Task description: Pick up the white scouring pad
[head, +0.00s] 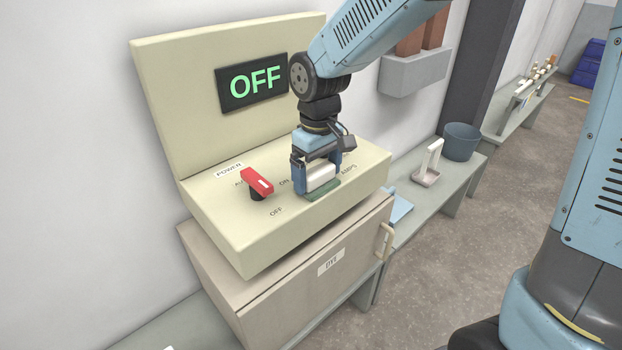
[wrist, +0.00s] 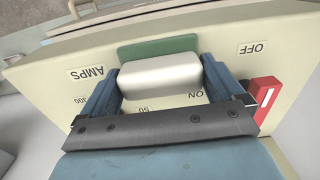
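The white scouring pad (head: 320,177) is a pale rounded block at the right part of the cream control panel. In the wrist view the pad (wrist: 160,76) fills the gap between the two blue fingers. My gripper (head: 317,175) points down at the panel, one finger against each end of the pad, and looks shut on it. The wrist view also shows my gripper (wrist: 161,80) around the pad. A flat green piece (head: 322,193) lies by the pad on the panel; it also shows in the wrist view (wrist: 158,47). Whether the pad touches the panel cannot be told.
A red switch handle (head: 257,182) stands up left of my gripper. The upright back panel (head: 230,85) with an OFF display (head: 254,79) rises behind. To the right, a bench (head: 455,178) carries a white stand (head: 428,165) and a blue-grey bucket (head: 460,141).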

